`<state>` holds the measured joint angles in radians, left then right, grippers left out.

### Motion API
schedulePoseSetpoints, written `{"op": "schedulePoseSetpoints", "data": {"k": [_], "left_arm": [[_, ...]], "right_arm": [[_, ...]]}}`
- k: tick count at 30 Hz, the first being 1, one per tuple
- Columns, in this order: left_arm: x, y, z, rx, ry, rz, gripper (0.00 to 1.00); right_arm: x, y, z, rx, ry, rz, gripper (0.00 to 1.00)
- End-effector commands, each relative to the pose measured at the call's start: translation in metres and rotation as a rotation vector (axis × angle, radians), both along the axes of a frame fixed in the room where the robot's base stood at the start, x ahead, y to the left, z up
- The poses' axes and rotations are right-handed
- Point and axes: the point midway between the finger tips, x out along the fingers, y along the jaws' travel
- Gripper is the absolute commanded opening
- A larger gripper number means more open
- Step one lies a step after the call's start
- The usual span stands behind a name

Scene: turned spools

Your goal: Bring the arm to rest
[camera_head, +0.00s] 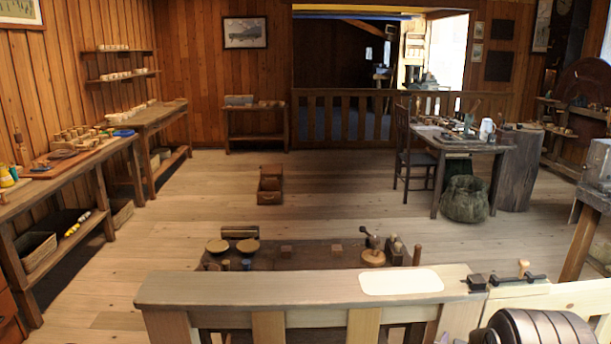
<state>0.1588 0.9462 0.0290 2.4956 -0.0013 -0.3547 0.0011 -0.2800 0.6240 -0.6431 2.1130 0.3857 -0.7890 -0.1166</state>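Neither of my grippers shows in the head view, and I see no arm that I can be sure is mine. A wooden bench top (240,289) runs across the front, with a pale rounded patch (401,281) on its right part. Behind it is a lower dark table (310,262). On this stand two round tan-topped pieces (218,246), small brown blocks (286,249) and a round wooden piece with a dark crank (373,257).
A dark ribbed cylinder (536,328) fills the bottom right corner. Shelved workbenches (60,180) line the left wall. A desk (462,146) with a chair (413,158) and a sack (465,200) stand at right. A small wooden box (270,190) sits on otherwise open floor (340,200).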

Motion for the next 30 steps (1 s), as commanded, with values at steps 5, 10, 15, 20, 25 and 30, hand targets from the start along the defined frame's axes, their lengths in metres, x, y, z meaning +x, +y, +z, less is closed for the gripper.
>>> {"op": "schedulePoseSetpoints", "data": {"k": [5,10,15,20,25,30], "left_arm": [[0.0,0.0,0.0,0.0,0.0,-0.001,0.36],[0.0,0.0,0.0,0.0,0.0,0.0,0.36],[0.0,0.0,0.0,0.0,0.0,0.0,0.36],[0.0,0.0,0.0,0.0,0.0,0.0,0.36],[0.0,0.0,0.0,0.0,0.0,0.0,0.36],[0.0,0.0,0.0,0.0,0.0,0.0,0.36]], "right_arm": [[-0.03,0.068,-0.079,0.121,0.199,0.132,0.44],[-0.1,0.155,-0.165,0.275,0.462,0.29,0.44],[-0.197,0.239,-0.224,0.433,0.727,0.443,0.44],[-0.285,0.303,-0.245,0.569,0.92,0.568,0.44],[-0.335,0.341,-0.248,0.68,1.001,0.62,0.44],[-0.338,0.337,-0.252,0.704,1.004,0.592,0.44]]}}
